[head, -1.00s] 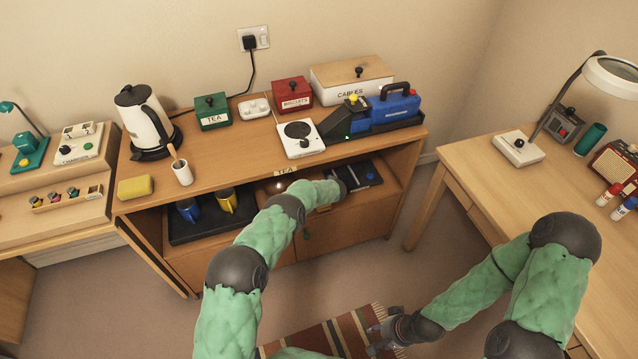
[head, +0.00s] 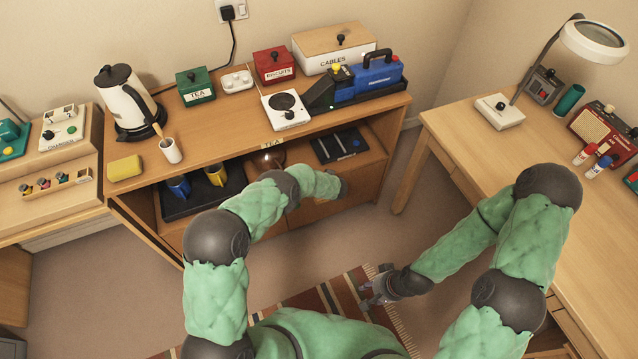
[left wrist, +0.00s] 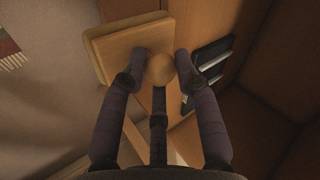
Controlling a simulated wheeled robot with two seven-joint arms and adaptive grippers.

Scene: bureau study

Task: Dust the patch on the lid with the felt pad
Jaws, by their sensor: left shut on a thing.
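My left gripper (left wrist: 160,62) is shut on the round knob (left wrist: 160,70) of a square, layered, wood-coloured block, which looks like the felt pad (left wrist: 112,42). The CABLES box has a pale wooden lid (head: 365,42) with a black knob, at the back of the sideboard top. I cannot make out a patch on it. Smaller lids top the green TEA box (head: 194,90) and the red BISCUITS box (head: 274,67). My right gripper (head: 368,290) is open and empty above the striped rug.
A desk (head: 470,140) stands right.

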